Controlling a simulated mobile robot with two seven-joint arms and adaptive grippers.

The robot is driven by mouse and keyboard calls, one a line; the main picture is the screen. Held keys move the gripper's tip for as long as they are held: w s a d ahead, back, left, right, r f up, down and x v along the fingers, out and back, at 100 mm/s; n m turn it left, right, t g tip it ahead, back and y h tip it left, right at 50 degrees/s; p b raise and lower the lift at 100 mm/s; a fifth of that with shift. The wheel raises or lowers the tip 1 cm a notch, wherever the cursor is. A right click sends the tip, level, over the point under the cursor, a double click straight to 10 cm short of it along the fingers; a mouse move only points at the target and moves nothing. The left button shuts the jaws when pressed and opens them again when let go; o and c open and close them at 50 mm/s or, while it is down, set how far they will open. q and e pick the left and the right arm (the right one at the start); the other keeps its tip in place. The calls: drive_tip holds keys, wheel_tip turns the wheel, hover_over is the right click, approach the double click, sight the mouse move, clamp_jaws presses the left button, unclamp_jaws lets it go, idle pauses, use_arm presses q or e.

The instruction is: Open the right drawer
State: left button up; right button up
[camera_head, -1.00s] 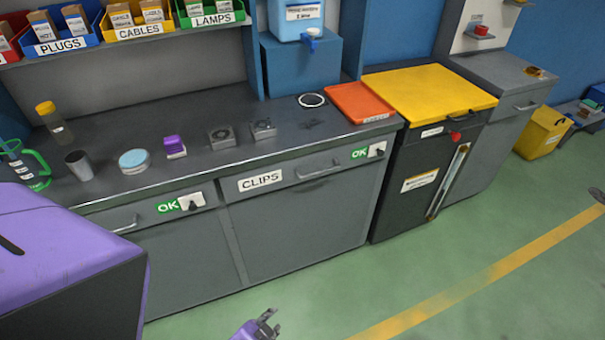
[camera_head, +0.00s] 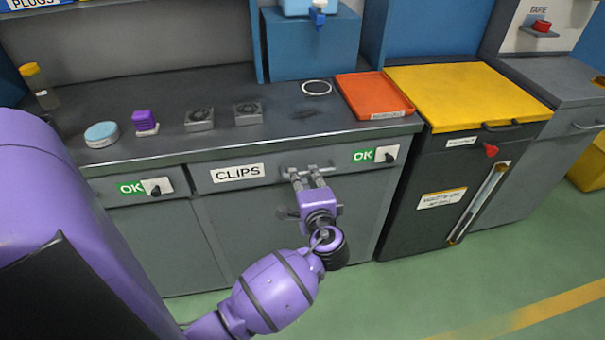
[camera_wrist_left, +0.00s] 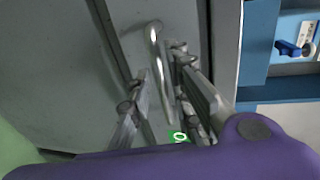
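The right drawer (camera_head: 274,177) is a grey front under the counter with a CLIPS label (camera_head: 237,173). It looks shut. A green OK mark (camera_head: 363,155) and a dark knob on a white plate (camera_head: 386,155) sit at its right end. My left gripper (camera_head: 307,176) is at the drawer's bar handle, pointing at the front. In the left wrist view the metal handle (camera_wrist_left: 160,62) runs between the two fingers. The fingers are apart, with a visible gap on one side, and the other finger is close to the bar. I cannot tell whether it touches. My right gripper is out of view.
Another grey drawer front with a knob plate (camera_head: 156,187) lies to the left. The counter (camera_head: 215,147) holds several small items and an orange tray (camera_head: 374,96). A black cabinet with a yellow lid (camera_head: 465,92) stands to the right. Green floor in front is clear.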

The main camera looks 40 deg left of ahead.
sight(303, 175)
use_arm(q)
drive_tip(key=shift+x, duration=1.55)
drive_tip(key=shift+d, duration=0.1)
clamp_jaws()
